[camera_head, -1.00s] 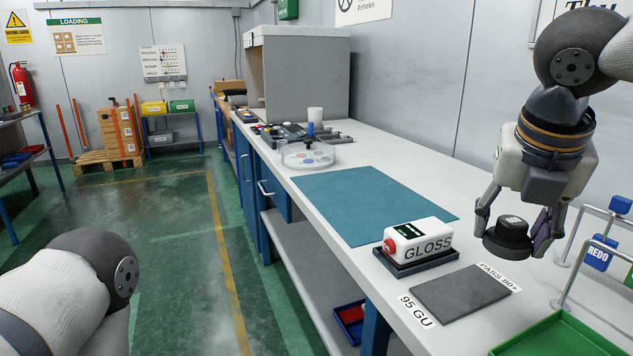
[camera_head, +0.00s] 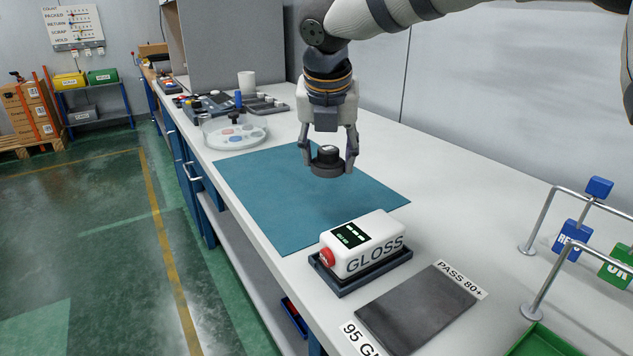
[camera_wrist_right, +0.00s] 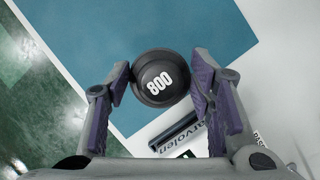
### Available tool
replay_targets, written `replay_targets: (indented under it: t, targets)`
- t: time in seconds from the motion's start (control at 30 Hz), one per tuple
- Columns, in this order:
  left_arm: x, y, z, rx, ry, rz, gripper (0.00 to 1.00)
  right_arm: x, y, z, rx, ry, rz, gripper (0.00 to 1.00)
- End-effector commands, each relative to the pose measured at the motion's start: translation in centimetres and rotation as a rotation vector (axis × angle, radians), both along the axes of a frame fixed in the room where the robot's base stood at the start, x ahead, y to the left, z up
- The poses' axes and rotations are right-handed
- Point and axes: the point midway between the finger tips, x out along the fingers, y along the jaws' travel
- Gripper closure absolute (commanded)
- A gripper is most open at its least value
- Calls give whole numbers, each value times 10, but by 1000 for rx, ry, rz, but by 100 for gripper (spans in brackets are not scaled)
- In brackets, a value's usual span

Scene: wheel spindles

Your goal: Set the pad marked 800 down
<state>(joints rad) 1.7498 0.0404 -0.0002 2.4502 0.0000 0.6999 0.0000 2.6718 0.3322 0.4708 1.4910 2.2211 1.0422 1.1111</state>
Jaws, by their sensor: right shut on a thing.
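The pad marked 800 (camera_wrist_right: 160,79) is a round black piece with white digits on its top knob. My right gripper (camera_head: 327,168) is shut on the pad, which also shows in the head view (camera_head: 327,162). It holds the pad above the teal mat (camera_head: 250,180), near the mat's right part. In the right wrist view the gripper's purple-lined fingers (camera_wrist_right: 160,85) stand on either side of the pad. My left gripper is not in view.
The white gloss meter (camera_head: 364,245) sits in a dark tray in front of the mat. A dark grey plate (camera_head: 417,308) lies nearer. A clear round dish (camera_head: 235,132) stands past the mat's far edge. Metal rails with REDO and OK tags (camera_head: 572,240) stand at right. Most of the mat is bare.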

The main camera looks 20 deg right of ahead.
Motion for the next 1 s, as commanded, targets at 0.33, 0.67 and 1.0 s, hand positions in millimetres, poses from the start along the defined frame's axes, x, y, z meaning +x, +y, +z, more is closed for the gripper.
replay_targets:
  t: [0.33,0.67,1.0]
  targets:
    - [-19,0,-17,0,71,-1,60,43,-15,-64,-1,11,0,78]
    - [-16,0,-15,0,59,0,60,42,-14,-86,1,1,1,78]
    - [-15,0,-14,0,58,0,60,42,-14,-89,1,1,1,31]
